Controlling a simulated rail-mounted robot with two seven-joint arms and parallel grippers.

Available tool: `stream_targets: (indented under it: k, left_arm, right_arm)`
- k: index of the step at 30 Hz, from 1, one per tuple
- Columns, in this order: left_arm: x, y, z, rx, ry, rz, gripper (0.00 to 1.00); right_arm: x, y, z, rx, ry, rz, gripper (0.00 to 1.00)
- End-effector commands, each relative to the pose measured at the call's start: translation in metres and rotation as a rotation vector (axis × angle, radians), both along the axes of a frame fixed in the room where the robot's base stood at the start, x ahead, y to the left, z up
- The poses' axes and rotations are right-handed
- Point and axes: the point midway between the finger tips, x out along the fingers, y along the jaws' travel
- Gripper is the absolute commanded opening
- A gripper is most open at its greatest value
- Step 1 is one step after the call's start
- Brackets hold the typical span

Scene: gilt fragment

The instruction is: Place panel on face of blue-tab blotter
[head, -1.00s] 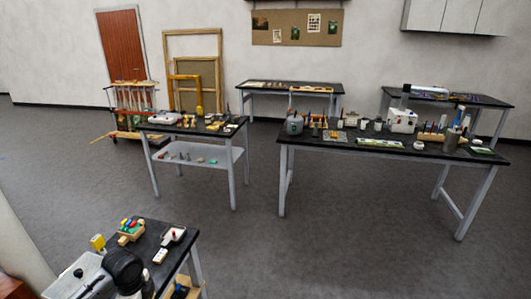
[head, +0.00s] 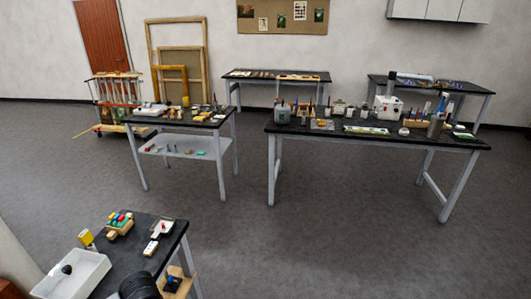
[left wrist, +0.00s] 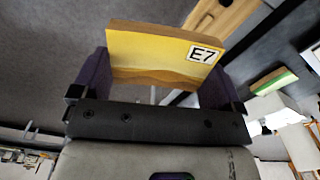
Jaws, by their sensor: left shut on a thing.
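My left gripper (left wrist: 158,84) shows in the left wrist view. Its two dark fingers are shut on the edges of a panel (left wrist: 150,50). The panel is a thin board with a yellow painted face, a brownish wavy band low down and a white "E7" label at its right. The panel is held clear of any surface. In the head view, only a black rounded part of my arm shows at the bottom; neither the gripper nor the panel can be made out. I cannot pick out a blue-tab blotter in either view. My right gripper is not in view.
A near table (head: 120,262) at lower left bears a white tray (head: 72,278) and small items. A small table (head: 170,122) and a long table (head: 300,130), both cluttered, stand farther back. The grey floor (head: 310,240) between and before them is clear.

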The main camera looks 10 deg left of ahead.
Motion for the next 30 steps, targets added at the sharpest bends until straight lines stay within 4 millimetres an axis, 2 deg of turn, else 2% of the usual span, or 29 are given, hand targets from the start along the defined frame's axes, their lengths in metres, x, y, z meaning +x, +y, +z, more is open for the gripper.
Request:
stream_targets:
  k: [3, 6, 12, 20, 26, 27, 30]
  left_arm:
    - [-0.016, -0.041, 0.014, -0.002, -0.009, 0.039, 0.69]
    - [-0.027, -0.070, 0.031, 0.001, -0.010, -0.037, 0.69]
    - [-0.028, -0.101, 0.071, 0.002, -0.010, -0.204, 0.69]
    - [0.000, -0.109, 0.129, -0.001, -0.007, -0.262, 0.69]
    - [0.021, -0.111, 0.180, -0.001, -0.006, -0.266, 0.69]
    - [0.020, -0.110, 0.190, -0.001, -0.002, -0.266, 0.69]
    - [0.014, -0.111, 0.203, -0.001, 0.003, -0.268, 0.69]
  right_arm:
    - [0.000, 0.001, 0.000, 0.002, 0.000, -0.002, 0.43]
    - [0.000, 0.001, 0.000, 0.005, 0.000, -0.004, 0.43]
    - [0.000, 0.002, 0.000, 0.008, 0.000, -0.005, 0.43]
    - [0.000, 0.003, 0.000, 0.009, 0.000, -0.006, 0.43]
    - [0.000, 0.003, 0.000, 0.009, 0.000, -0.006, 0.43]
    - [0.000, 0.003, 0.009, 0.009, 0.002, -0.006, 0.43]
    - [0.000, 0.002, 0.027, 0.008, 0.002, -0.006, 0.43]
